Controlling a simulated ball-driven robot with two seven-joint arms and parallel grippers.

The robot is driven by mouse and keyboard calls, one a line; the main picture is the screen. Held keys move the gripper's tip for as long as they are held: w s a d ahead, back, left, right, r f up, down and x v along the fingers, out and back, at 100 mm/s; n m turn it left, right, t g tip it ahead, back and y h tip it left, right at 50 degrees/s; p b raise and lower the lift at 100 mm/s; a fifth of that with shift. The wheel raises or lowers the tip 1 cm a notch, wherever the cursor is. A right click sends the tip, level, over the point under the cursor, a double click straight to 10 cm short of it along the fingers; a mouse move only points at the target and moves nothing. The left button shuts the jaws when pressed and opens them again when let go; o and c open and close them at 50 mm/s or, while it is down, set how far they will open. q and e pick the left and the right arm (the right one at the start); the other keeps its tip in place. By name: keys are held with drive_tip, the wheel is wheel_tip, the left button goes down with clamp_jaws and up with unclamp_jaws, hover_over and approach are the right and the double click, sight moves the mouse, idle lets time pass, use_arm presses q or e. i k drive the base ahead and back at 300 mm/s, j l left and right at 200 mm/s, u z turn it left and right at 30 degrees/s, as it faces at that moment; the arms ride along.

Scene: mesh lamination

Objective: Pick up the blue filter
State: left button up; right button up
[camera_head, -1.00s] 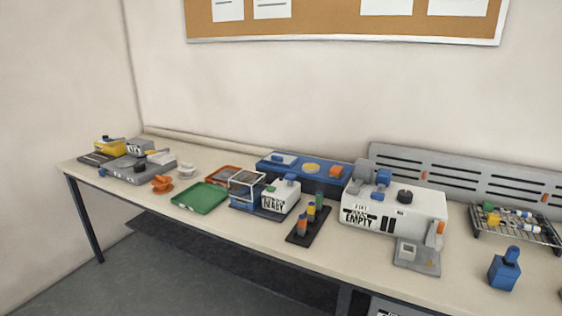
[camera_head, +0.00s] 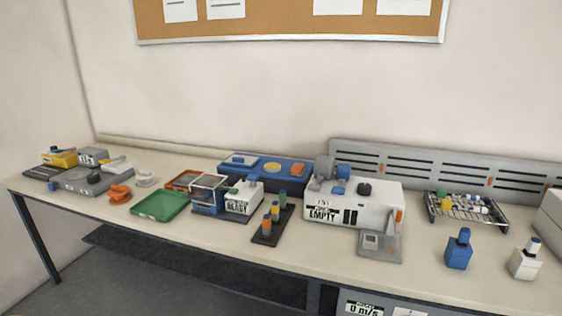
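I cannot tell for certain which thing is the blue filter. A blue tray (camera_head: 256,174) at the back middle of the table holds a small blue-topped piece (camera_head: 239,160), a yellow disc (camera_head: 272,167) and an orange block (camera_head: 298,169). Blue parts (camera_head: 343,172) also sit on top of the white machine (camera_head: 375,208) labelled EMPTY. A blue bottle (camera_head: 459,252) stands upright at the front right. Neither of my grippers shows.
The long table (camera_head: 310,250) also carries a green tray (camera_head: 160,206), a dark rack (camera_head: 268,236) of coloured vials, a wire rack (camera_head: 468,211), a white bottle (camera_head: 524,260) and a white machine labelled READY (camera_head: 243,199). Bare tabletop lies along the front edge.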

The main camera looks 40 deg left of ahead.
sight(241, 160)
drive_tip(key=k+j+z, duration=0.1)
drive_tip(key=j+z, duration=0.15)
drive_tip(key=k+j+z, duration=0.1)
drive_tip(key=j+z, duration=0.15)
drive_tip(key=j, duration=0.2)
drive_tip(key=k+j+z, duration=0.3)
drive_tip(key=j+z, duration=0.15)
drive_tip(key=j, duration=0.15)
